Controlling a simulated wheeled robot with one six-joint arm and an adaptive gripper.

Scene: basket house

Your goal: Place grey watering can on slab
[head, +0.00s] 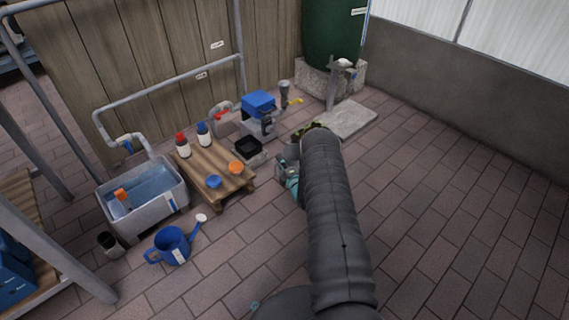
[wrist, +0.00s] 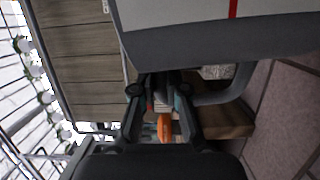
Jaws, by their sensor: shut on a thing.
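The grey watering can fills the top of the wrist view (wrist: 200,48), with a pale label and a red stripe, and a grey handle curves down at its right. My gripper (wrist: 160,82) is shut on the grey watering can at its near side. In the head view my dark arm hides most of the gripper and the can. The slab (head: 350,119) is a pale flat stone on the paving, beyond the arm, in front of a tap post. The slab's near left part is partly hidden by the arm.
A low wooden table (head: 202,156) with bottles and bowls stands left of my arm. A blue watering can (head: 172,246) and a water-filled trough (head: 171,199) are further left. A green tank (head: 334,35) stands behind the slab. Paving at the right is clear.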

